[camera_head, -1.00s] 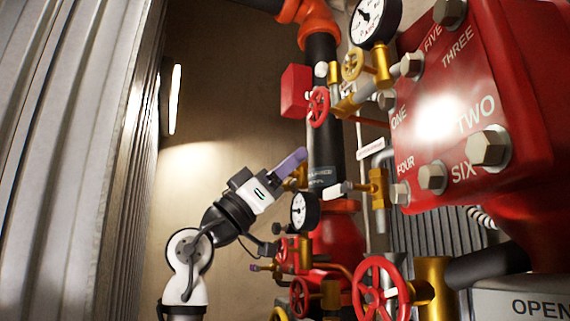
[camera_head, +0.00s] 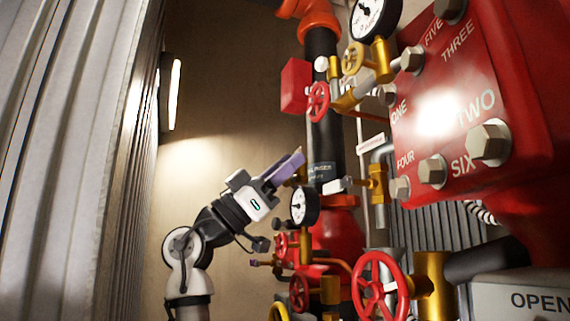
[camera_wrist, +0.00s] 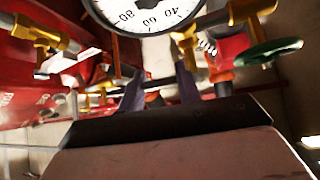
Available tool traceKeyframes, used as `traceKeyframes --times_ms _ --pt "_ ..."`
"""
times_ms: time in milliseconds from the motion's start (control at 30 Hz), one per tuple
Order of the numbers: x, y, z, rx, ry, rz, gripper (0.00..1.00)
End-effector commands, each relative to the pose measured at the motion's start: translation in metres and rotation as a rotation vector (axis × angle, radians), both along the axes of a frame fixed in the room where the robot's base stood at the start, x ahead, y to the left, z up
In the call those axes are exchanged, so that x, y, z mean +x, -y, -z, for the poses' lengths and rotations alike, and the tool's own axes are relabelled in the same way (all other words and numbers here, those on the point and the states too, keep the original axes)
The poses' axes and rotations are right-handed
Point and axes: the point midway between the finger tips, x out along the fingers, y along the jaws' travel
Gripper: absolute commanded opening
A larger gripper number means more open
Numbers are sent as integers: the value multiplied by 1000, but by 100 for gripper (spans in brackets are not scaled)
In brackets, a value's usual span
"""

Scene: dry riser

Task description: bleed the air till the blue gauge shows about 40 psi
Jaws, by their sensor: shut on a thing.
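My gripper (camera_head: 290,163) is raised beside the dark riser pipe in the head view, its purple fingers pointing up and right. In the wrist view its two fingers (camera_wrist: 160,90) are shut on a small brass fitting, mostly hidden between them; its exact shape cannot be told. A white-dial gauge (camera_wrist: 145,14) stands just above the fingers there, cut off by the top edge; 40, 60 and 80 are readable but the needle is not clear. The head view shows a small gauge (camera_head: 304,206) below my gripper and a larger one (camera_head: 376,14) at the top. No blue shows on either.
Red handwheels (camera_head: 380,286) and brass valves crowd the area below and right. A red numbered block (camera_head: 440,120) with large bolts fills the right. A green handwheel (camera_wrist: 268,52) is right of my fingers. A corrugated wall (camera_head: 65,160) bounds the left.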

Motion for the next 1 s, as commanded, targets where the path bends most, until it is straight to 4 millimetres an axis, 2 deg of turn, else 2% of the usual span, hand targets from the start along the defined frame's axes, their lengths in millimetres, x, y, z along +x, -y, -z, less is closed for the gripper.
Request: traceKeyframes --times_ms 333,367,500,800,1000 --pt "0 0 0 3 15 0 11" --pt "0 0 0 3 14 1 36" --pt "0 0 1 4 14 0 54" --pt "0 -1 2 4 14 0 55" --pt "-3 -19 22 2 13 -1 55"
